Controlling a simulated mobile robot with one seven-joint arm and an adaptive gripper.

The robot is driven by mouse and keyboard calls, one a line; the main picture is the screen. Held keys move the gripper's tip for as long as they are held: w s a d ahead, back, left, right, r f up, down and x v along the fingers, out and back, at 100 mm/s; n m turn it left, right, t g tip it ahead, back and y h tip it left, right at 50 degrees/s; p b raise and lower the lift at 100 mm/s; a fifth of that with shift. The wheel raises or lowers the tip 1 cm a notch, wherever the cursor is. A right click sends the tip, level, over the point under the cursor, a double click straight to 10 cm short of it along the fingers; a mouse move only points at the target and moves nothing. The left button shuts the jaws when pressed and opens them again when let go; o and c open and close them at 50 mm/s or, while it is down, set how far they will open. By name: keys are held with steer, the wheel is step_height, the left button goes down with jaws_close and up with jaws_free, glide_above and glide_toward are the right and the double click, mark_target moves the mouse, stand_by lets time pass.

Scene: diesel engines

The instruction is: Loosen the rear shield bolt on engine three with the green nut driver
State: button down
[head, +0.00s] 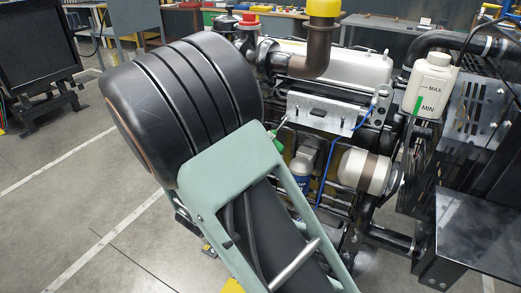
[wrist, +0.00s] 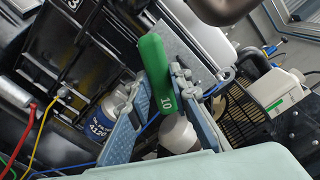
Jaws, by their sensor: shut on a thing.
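My gripper (wrist: 154,80) is shut on the green nut driver (wrist: 152,58), with its two blue-grey fingers on either side of the handle. The handle is marked 10 and tilts in the wrist view. The engine's silver shield (head: 325,113) is a bent metal plate below the light valve cover; a grey plate edge (wrist: 180,45) shows behind the driver in the wrist view. I cannot tell which bolt is the rear one.
A blue oil filter (wrist: 98,122) is beside the fingers. A white cylinder with a brown band (head: 365,171), a coolant bottle (head: 430,85) and a blue hose (head: 331,150) crowd the engine's side. Red and yellow cables (wrist: 42,130) run at the left. Open floor (head: 75,205) lies left.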

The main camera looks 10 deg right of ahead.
mark_target(276, 130)
steer(key=shift+b+x, duration=1.1)
steer(key=shift+x, duration=1.7)
steer(key=shift+r+p, duration=0.1)
steer(key=shift+p, duration=0.25)
steer(key=shift+w+d, duration=0.2)
steer(key=shift+w, duration=0.1)
steer(key=shift+w+d+p, duration=0.3)
steer(key=shift+w, duration=0.1)
